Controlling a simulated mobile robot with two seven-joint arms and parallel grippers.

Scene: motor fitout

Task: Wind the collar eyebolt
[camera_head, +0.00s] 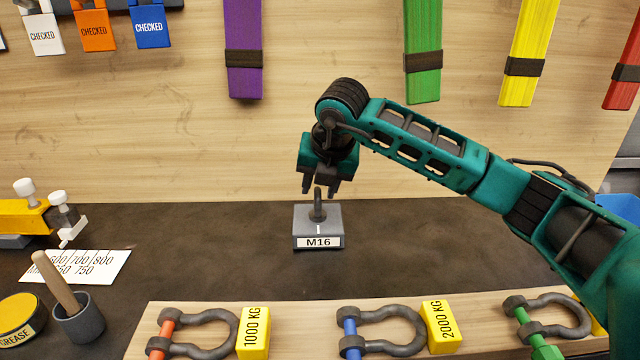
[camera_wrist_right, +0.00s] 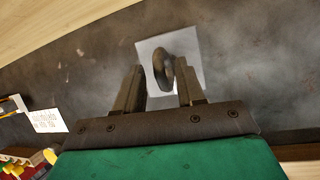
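The dark eyebolt (camera_head: 319,205) stands upright in a grey block (camera_head: 304,222) labelled M16, in the middle of the bench. My right gripper (camera_head: 321,190) points down just above the eyebolt, its fingers apart. In the right wrist view the eyebolt's ring (camera_wrist_right: 167,72) and the pale block top (camera_wrist_right: 150,48) show beyond and between the open fingers (camera_wrist_right: 160,88). Whether a finger touches the ring cannot be told. My left gripper is not in view.
A wooden board (camera_head: 290,340) along the front holds shackles with yellow tags, including a 2000 KG tag (camera_head: 441,327). A grease tin (camera_head: 20,318), a pot with a stick (camera_head: 78,318) and a white card (camera_head: 95,265) lie left. Coloured straps hang behind. Bench around the block is clear.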

